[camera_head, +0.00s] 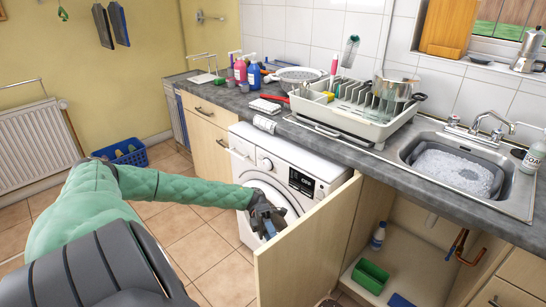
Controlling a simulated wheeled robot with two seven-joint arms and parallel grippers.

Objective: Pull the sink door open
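The sink door (310,248) is a pale wooden panel below the counter. It stands swung out from the cabinet, with its inner face toward me and the cabinet interior (412,262) showing. My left gripper (268,222) is at the door's far side, by its upper edge near the free end, in front of the washing machine. The door hides part of the gripper, and the handle on the outer face is hidden. I cannot tell whether its fingers are shut or touching the door. My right gripper is not in view.
The washing machine (292,172) stands left of the open cabinet. Inside the cabinet are a green box (370,276), a white bottle (378,236) and pipes (457,245). The foamy sink (455,170) and a dish rack (352,112) are above.

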